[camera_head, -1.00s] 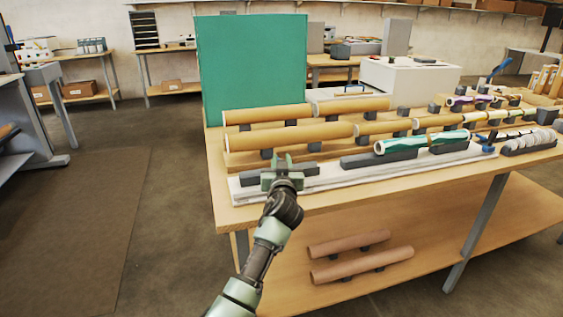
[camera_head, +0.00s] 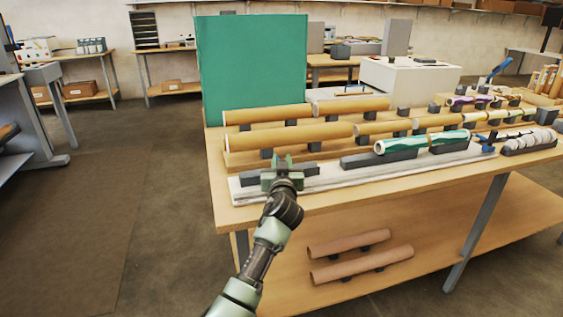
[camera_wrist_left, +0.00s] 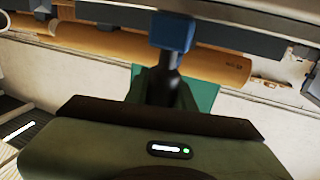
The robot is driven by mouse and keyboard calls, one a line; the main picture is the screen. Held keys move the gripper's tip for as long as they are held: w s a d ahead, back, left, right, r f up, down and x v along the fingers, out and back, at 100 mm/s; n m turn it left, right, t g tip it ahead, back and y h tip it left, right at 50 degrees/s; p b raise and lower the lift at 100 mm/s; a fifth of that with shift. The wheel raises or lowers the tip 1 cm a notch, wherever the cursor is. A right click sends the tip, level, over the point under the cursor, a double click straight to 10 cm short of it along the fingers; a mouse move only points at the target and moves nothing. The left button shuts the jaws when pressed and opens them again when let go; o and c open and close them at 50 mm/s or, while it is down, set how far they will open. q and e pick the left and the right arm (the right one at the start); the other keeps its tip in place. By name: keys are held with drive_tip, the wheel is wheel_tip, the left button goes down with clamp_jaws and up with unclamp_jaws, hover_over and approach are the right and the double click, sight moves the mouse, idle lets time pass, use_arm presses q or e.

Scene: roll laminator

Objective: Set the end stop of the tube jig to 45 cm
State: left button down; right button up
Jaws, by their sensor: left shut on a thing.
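The tube jig is a long pale base (camera_head: 335,186) along the front edge of the workbench, with dark grey support blocks on it. A green and white tube (camera_head: 400,143) lies on the blocks toward its right. My left gripper (camera_head: 282,168) is at the left part of the jig, beside a dark grey block (camera_head: 250,177). In the left wrist view, a blue piece (camera_wrist_left: 172,31), apparently part of the end stop, sits at the fingertips on a dark stem. The gripper is shut on it, and its fingers hide much of the contact. I cannot read any scale.
Brown cardboard tubes (camera_head: 290,135) lie in racks just behind the jig. A tall green panel (camera_head: 252,68) stands at the back left of the bench. A blue-handled part (camera_head: 487,147) is near the jig's right end. Two brown tubes (camera_head: 350,243) lie on the lower shelf.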

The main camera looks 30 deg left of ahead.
use_arm(q)
drive_tip(key=s+a+p, duration=0.1)
drive_tip(key=s+a, duration=0.1)
drive_tip(key=s, duration=0.1)
drive_tip(key=s+a+p, duration=0.1)
drive_tip(key=s+a, duration=0.2)
drive_tip(key=s+a+p, duration=0.2)
drive_tip(key=s+a, duration=0.1)
drive_tip(key=shift+s, duration=0.2)
drive_tip(key=shift+f, duration=0.15)
drive_tip(key=c, duration=1.4)
unclamp_jaws()
drive_tip(key=shift+o, duration=1.1)
drive_tip(key=shift+s+a, duration=0.1)
drive_tip(key=shift+s, duration=0.05)
